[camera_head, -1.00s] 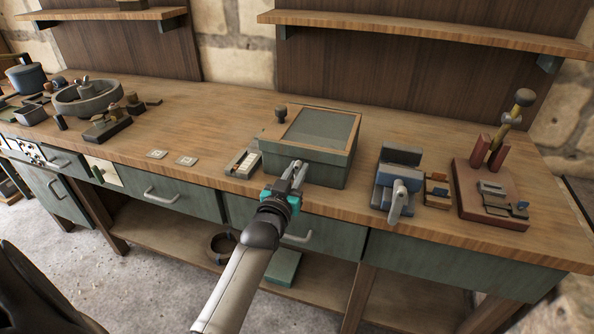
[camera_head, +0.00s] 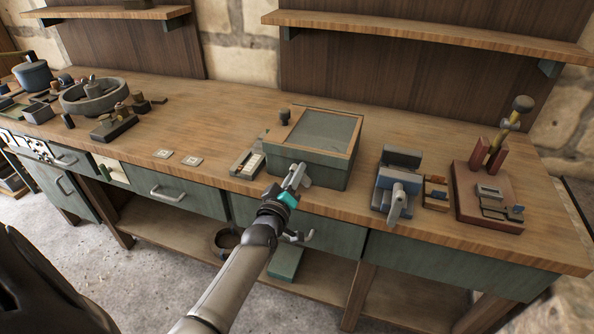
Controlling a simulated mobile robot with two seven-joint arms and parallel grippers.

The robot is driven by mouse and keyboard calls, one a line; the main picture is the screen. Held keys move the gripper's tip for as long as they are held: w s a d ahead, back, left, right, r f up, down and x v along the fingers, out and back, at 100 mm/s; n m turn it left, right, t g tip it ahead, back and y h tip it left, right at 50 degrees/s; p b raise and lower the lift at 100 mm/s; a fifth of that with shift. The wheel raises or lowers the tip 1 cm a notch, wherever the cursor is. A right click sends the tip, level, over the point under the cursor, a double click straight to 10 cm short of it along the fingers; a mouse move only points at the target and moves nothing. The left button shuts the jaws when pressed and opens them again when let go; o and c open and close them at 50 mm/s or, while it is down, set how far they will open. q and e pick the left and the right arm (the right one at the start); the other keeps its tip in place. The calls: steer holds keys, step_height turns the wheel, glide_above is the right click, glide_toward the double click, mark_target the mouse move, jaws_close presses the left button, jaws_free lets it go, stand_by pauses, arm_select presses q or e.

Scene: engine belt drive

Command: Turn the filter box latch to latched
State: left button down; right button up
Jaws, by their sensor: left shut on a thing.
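The filter box (camera_head: 307,167) is a green box with a wood-framed, glass-topped lid and a dark knob at the lid's back left corner. It stands near the front edge of the workbench. My left gripper (camera_head: 299,176) is at the middle of the box's front face, shut on the small grey latch there. The fingers cover most of the latch, so its exact angle is hard to tell. The lid looks closed. My right gripper is not in view.
A small tray with light pieces (camera_head: 246,164) sits just left of the box. A blue vise-like device (camera_head: 397,184) and a red-based stand (camera_head: 486,200) are to the right. The bench behind the box is clear.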

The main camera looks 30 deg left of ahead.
arm_select(q)
steer(key=n, duration=0.4)
steer(key=shift+a+f+n, duration=0.15)
steer(key=shift+f+n, duration=0.15)
steer(key=shift+f+n+b, duration=0.15)
steer(key=shift+n+b, duration=0.15)
steer(key=shift+n, duration=0.8)
steer(key=shift+f+n+b, duration=0.1)
steer(key=shift+n+b, duration=0.15)
steer(key=shift+n, duration=0.85)
steer(key=c, duration=0.8)
jaws_free()
steer(key=shift+s, duration=0.1)
steer(key=p+v, duration=0.1)
steer(key=v, duration=1.4)
steer(key=shift+s+a+p, duration=0.1)
steer(key=shift+s+p, duration=0.05)
steer(key=shift+p, duration=0.15)
